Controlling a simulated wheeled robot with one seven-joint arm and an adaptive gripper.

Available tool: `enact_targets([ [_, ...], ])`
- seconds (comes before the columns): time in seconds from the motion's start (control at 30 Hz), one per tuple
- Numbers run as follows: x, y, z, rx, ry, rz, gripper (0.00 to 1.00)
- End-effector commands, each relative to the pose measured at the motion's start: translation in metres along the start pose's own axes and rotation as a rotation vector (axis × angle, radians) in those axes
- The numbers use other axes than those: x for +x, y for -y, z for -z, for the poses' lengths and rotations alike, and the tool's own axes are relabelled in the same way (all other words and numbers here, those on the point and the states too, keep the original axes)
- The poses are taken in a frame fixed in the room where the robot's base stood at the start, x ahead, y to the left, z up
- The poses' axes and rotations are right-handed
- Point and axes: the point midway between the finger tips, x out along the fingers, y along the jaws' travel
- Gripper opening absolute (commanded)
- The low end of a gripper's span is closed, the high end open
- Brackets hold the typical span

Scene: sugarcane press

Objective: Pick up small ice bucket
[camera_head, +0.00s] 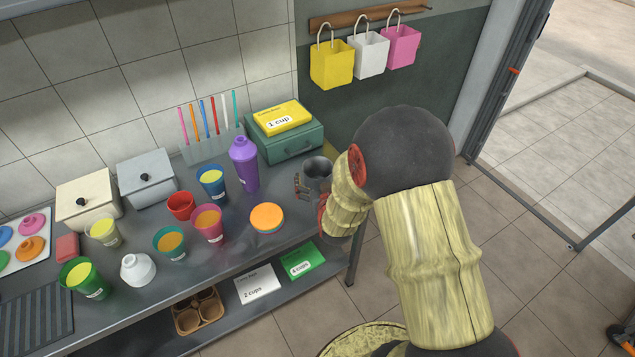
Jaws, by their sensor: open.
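A small dark grey metal bucket (317,169) stands upright near the right end of the grey metal counter, just in front of the green box. It is the vessel that looks most like the small ice bucket. My gripper (311,194) is open, low beside the bucket's front side, with one finger at its left. The other finger is mostly hidden by my yellow wrist. I cannot tell whether the fingers touch the bucket or how far they reach around it.
A purple shaker (244,164) stands left of the bucket, and a green box (290,143) with a yellow pack is behind it. An orange-topped round container (266,218) sits front left. Several filled cups stand farther left. Bags (332,64) hang on the wall. The counter (225,244) ends just right of the bucket.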

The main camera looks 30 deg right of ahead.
Motion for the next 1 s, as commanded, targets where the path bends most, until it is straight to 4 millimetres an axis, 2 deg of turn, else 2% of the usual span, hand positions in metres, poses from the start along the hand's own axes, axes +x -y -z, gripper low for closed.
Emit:
enact_targets([
  [0.1,0.007,-0.005,-0.006,0.0,-0.018,-0.01,0.98],
  [0.37,0.033,-0.005,-0.006,0.0,-0.021,-0.011,0.98],
  [0.7,0.076,-0.005,-0.007,0.001,-0.019,-0.01,0.98],
  [1.0,0.08,-0.005,-0.005,0.0,-0.019,-0.01,0.98],
])
